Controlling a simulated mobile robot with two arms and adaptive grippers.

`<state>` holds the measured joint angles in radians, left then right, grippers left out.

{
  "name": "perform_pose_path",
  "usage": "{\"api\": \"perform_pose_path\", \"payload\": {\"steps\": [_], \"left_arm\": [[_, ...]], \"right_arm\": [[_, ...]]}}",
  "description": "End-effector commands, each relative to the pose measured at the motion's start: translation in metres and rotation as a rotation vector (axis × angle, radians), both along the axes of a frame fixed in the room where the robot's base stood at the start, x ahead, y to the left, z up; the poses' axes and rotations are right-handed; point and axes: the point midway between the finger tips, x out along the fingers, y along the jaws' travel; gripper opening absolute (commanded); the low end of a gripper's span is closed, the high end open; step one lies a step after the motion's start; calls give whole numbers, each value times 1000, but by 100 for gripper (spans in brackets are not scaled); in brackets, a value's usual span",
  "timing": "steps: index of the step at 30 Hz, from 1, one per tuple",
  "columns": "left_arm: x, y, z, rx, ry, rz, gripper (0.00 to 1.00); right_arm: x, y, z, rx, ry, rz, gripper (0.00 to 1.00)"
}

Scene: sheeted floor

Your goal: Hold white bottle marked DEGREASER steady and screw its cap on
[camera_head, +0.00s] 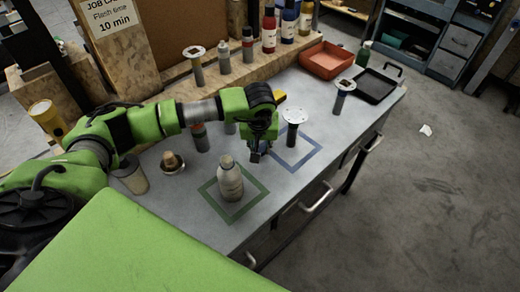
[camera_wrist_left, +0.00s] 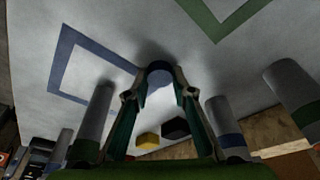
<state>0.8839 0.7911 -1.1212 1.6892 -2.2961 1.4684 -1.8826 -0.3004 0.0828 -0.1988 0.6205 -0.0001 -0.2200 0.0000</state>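The white bottle (camera_head: 230,182) stands upright inside the green taped square on the grey bench. Its lettering is too small to read, and I cannot tell whether its narrow top is bare. My left gripper (camera_head: 257,152) points down over the bench, behind and to the right of the bottle, apart from it. In the left wrist view my left gripper (camera_wrist_left: 160,76) has its fingertips close together around a small dark, rounded shape. I cannot tell whether that is a held cap or the tips themselves. No loose cap is clearly seen. My right gripper is out of view.
A blue taped square (camera_head: 313,153) lies right of the gripper. Round-topped stands (camera_head: 292,127) and (camera_head: 342,95), a small dish with a brown knob (camera_head: 172,163) and a cup (camera_head: 131,178) surround the area. A red tray (camera_head: 327,62) and black tray (camera_head: 376,87) sit farther back.

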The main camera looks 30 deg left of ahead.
Motion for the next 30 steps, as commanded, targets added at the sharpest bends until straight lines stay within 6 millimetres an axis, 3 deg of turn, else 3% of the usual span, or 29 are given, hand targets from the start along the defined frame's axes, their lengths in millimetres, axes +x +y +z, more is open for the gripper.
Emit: {"api": "perform_pose_path", "payload": {"steps": [14,20,28,30], "left_arm": [[1,0,5,0,-2,1,16],[1,1,31,1,-7,-1,16],[-44,29,91,3,-7,1,16],[-59,38,95,4,-2,2,16]], "right_arm": [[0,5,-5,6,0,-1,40],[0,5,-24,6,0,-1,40],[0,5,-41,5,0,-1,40],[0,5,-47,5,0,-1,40]]}}
